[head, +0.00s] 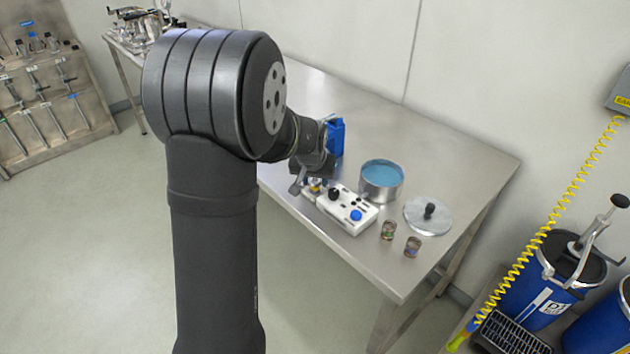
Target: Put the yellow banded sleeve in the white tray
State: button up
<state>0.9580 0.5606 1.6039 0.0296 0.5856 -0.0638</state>
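The white tray (357,226) lies on the steel table and holds a black round-topped piece and a blue round-topped piece. A small piece with yellow on it (315,186), perhaps the yellow banded sleeve, shows at the tray's left end, right at my gripper (309,187). My gripper points down there and partly hides it. I cannot tell whether the fingers touch or hold this piece, or whether it is in the tray or above it. The finger gap is too small to read.
A steel pot with blue contents (382,183) stands behind the tray. A lid with a black knob (428,216) and two small banded cups (388,230) (413,246) are to the right. A blue object (336,137) stands behind my gripper. The table's back right is clear.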

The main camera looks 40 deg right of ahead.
jog(key=v, duration=1.1)
jog(key=shift+a, duration=0.1)
jog(key=x, duration=1.2)
jog(key=shift+r, duration=1.45)
jog(key=shift+f, duration=0.1)
